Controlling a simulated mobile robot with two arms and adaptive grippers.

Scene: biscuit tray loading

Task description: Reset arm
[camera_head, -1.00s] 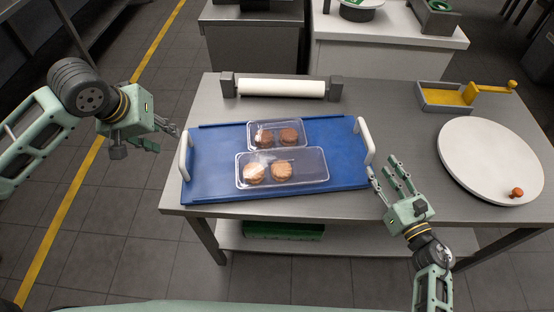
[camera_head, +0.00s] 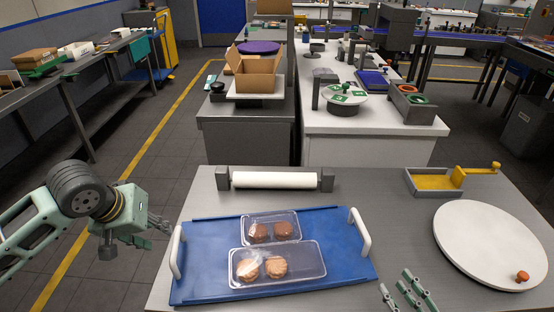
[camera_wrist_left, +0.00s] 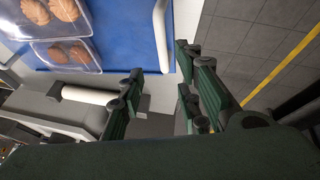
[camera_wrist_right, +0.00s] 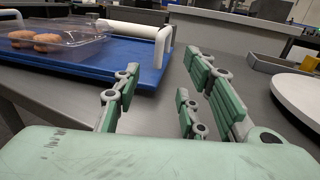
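A blue tray (camera_head: 212,285) with white side handles lies on the steel table. Two clear plastic boxes, the back one (camera_head: 270,217) and the front one (camera_head: 308,262), sit on it with two brown biscuits in each. My left gripper (camera_head: 158,229) is open and empty, left of the tray and apart from its left handle (camera_head: 177,252). In the left wrist view its fingers (camera_wrist_left: 160,95) are spread, with a handle beyond them. My right gripper (camera_head: 405,290) is only partly in the head view, near the tray's right handle (camera_head: 361,232). In the right wrist view its fingers (camera_wrist_right: 160,95) are spread with nothing between them.
A white roller (camera_head: 275,180) stands behind the tray. A white round board (camera_head: 490,240) with an orange knob and a grey bin with a yellow scoop (camera_head: 435,181) are at the right. Further benches stand behind, with floor between them.

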